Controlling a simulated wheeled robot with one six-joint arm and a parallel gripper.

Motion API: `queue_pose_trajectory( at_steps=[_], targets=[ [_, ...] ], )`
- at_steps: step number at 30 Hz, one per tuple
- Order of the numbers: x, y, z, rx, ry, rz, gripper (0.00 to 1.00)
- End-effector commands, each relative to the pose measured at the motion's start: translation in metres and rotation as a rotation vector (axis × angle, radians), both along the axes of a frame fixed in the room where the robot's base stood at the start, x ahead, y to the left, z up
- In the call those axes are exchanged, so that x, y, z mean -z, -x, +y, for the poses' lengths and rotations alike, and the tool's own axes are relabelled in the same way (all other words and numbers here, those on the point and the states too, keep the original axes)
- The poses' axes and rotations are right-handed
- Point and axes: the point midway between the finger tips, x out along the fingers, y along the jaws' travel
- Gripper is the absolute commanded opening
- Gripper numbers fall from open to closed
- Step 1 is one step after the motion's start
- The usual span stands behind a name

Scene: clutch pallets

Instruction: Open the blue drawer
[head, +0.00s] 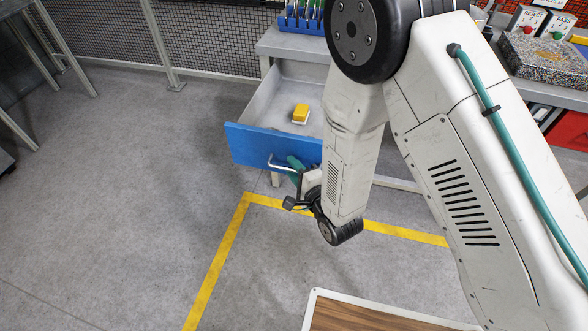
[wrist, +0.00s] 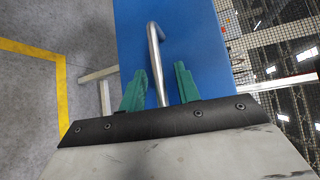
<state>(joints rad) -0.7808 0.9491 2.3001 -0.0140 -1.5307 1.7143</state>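The blue drawer (head: 250,142) is pulled well out of the grey workbench, and its inside shows. Its blue front (wrist: 196,35) also fills the middle of the wrist view. The bent metal handle (wrist: 154,48) stands off that front. My gripper (head: 294,164) is at the handle, and my arm hides part of the drawer's right side. In the wrist view its two green fingers (wrist: 160,72) stand apart, one on each side of the handle, with a visible gap to it on both sides.
A blue rack (head: 300,24) stands on the bench. A speckled slab (head: 545,55) lies at the upper right. A wood-topped surface (head: 370,318) is at the bottom. Floor at left is clear.

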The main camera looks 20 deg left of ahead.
Motion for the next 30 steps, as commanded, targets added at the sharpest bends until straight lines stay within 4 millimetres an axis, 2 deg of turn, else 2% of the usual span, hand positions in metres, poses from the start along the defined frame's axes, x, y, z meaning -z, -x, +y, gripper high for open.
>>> queue_pose_trajectory(
  at_steps=[7, 19, 30],
  targets=[
    [-0.001, 0.008, -0.007, 0.0, 0.001, 0.001, 0.32],
    [-0.01, 0.05, -0.051, 0.0, 0.001, 0.001, 0.32],
    [-0.011, 0.054, -0.055, 0.0, 0.0, 0.0, 0.32]
  ],
)
